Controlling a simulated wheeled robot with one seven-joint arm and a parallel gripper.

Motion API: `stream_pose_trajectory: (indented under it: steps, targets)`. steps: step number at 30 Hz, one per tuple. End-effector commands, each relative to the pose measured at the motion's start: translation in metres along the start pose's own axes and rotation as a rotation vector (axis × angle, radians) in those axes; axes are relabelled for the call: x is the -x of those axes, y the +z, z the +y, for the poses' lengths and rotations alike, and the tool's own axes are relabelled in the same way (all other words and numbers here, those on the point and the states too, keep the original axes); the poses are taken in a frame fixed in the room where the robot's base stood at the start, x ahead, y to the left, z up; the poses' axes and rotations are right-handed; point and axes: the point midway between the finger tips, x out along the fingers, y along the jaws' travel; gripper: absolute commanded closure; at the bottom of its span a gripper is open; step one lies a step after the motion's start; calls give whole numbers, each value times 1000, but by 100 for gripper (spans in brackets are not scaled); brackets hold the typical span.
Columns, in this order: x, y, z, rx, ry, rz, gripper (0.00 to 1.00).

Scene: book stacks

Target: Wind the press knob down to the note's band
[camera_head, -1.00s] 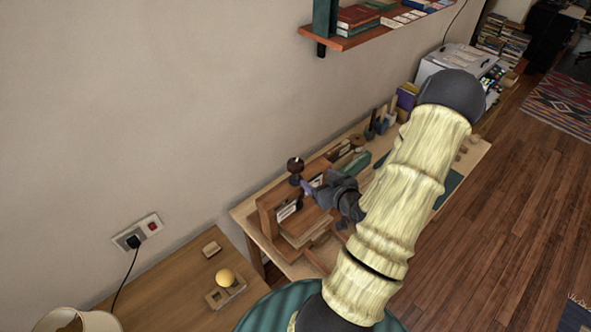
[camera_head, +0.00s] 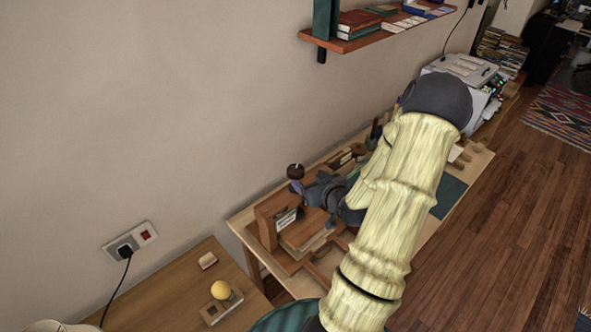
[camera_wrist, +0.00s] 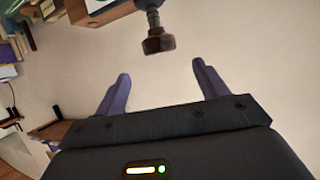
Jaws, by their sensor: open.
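The wooden press (camera_head: 267,228) stands on the workbench in the head view. Its dark brown round knob (camera_head: 296,171) sits on top of a post. The knob also shows in the wrist view (camera_wrist: 159,41), on a dark shaft, beyond the fingertips and roughly midway between them. A white note or label (camera_head: 287,218) is on the press front; its writing and any band are too small to read. My gripper (camera_head: 298,187) is just below and beside the knob in the head view. In the wrist view my gripper (camera_wrist: 161,82) has its purple fingers spread, with nothing between them.
A wall shelf (camera_head: 375,33) with books hangs above the bench. Small tools and a printer-like machine (camera_head: 462,68) stand farther along. My arm hides much of the bench.

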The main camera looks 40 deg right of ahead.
Motion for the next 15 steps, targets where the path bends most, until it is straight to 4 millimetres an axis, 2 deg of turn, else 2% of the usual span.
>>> stream_pose_trajectory:
  steps: [15]
  targets:
    - [-79, -2, 0, -2, -1, 0, 28]
